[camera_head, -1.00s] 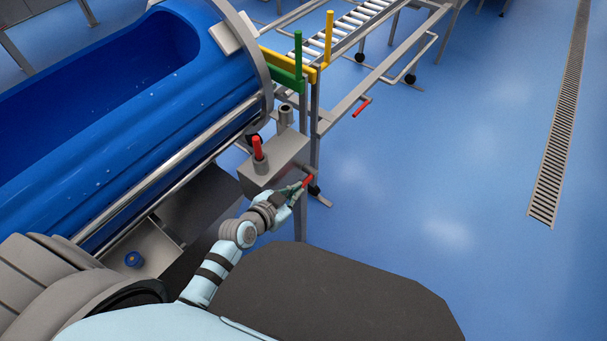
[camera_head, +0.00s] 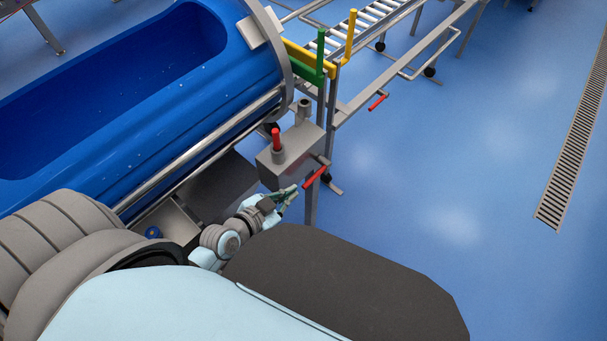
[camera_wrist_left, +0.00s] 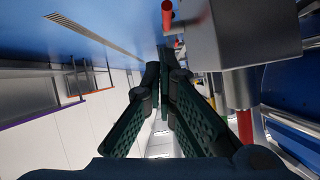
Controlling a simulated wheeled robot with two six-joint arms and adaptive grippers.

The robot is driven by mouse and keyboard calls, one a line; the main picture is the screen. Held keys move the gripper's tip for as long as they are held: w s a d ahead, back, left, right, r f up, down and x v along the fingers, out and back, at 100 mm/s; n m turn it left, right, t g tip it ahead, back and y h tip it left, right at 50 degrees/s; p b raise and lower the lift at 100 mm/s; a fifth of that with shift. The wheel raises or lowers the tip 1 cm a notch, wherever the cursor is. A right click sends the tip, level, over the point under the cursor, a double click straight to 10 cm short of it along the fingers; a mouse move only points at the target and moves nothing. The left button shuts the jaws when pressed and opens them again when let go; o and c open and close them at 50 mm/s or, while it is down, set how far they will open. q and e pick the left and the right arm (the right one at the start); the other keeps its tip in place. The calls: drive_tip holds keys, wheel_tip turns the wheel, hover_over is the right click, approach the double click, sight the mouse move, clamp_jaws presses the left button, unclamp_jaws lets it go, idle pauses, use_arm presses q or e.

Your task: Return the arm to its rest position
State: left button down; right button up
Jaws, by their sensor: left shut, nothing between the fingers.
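My left gripper (camera_head: 288,194) is in the head view, just below a grey metal box and close to a red handle (camera_head: 315,178). In the left wrist view its two dark green fingers (camera_wrist_left: 163,68) come together at the tips with nothing between them. A red handle end (camera_wrist_left: 167,14) shows beyond the tips in that view, apart from them. My left arm reaches in from the lower left of the head view. My right gripper is not in view.
A blue tub (camera_head: 165,112) in a metal carrier fills the upper left. The grey box (camera_head: 283,158) bears an upright red lever (camera_head: 276,140). A roller conveyor (camera_head: 360,22) with green and yellow posts stands behind. Blue floor (camera_head: 450,170) on the right is clear, with a drain grate (camera_head: 577,150).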

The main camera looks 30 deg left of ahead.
use_arm(q)
drive_tip(key=shift+s+a+r, duration=0.1)
drive_tip(key=shift+s, duration=0.3)
drive_tip(key=s+a+f+n+g+y+p, duration=0.1)
drive_tip(key=s+a+f+n+g, duration=0.15)
drive_tip(key=s+f, duration=0.55)
drive_tip(key=s+a+f+n+g+y+p, duration=0.1)
drive_tip(key=s+a+f+n+g+y, duration=0.15)
drive_tip(key=s+f, duration=0.6)
drive_tip(key=s+f+g+p, duration=0.1)
drive_tip(key=s+f+g, duration=0.2)
drive_tip(key=s, duration=0.3)
drive_tip(key=s+a+f+g+p, duration=0.1)
drive_tip(key=s+f+g+p, duration=0.1)
drive_tip(key=s+f, duration=0.3)
drive_tip(key=shift+s+f+g, duration=0.2)
drive_tip(key=shift+s+g, duration=0.3)
drive_tip(key=shift+s, duration=0.7)
